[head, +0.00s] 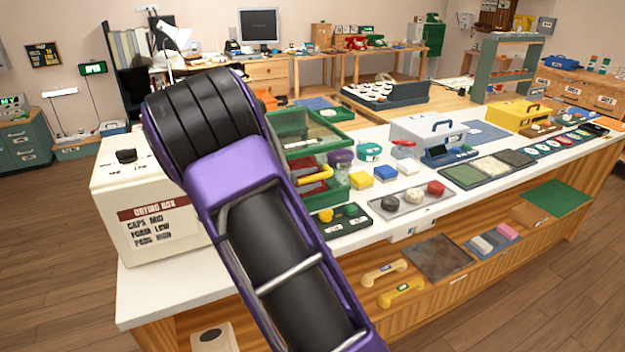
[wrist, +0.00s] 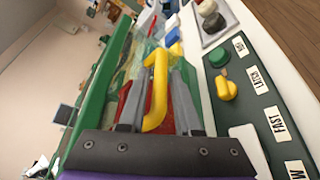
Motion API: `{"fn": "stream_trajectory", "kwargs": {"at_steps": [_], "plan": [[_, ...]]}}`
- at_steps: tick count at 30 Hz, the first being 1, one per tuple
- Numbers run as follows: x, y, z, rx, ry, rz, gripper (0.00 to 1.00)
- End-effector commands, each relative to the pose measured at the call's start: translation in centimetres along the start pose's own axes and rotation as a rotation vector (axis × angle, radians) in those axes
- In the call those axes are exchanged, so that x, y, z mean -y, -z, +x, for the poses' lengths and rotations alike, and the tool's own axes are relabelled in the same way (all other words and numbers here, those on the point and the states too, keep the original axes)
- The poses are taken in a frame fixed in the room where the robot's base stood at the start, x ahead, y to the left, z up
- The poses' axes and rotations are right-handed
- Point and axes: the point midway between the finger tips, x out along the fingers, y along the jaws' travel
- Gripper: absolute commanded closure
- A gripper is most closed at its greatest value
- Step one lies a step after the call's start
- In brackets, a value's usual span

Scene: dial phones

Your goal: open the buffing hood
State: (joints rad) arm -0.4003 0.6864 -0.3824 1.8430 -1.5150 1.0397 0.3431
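The buffing hood is a green-framed box with clear panels (head: 310,125) on the white counter, partly hidden behind my arm in the head view. Its yellow handle (head: 316,175) is on the front side. In the wrist view the green frame (wrist: 101,90) runs up the left, and the yellow handle (wrist: 157,88) lies between the two grey fingers of my gripper (wrist: 163,78). The fingers stand apart on either side of the handle; I cannot tell whether they touch it. In the head view my gripper is hidden. Something red shows inside the hood.
A control panel with a green button and yellow knob (wrist: 227,85) sits close right of my gripper. A white buffing box (head: 150,205) stands left of the hood. Yellow and blue blocks (head: 361,180) and a tray of round pads (head: 412,199) lie to the right.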

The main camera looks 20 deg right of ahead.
Motion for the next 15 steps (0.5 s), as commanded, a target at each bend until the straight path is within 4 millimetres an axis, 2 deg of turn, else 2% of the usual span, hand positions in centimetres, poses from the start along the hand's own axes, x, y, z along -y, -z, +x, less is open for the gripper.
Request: {"fn": "stream_trajectory", "kwargs": {"at_steps": [4, 11, 12, 15], "plan": [[0.01, 0.02, 0.77, -0.001, 0.0, 0.0, 0.68], [-0.02, 0.0, 0.85, -0.001, 0.0, 0.0, 0.68], [-0.03, 0.0, 0.84, -0.001, 0.0, 0.0, 0.7], [-0.02, 0.0, 0.83, -0.001, 0.0, 0.0, 0.88]]}}
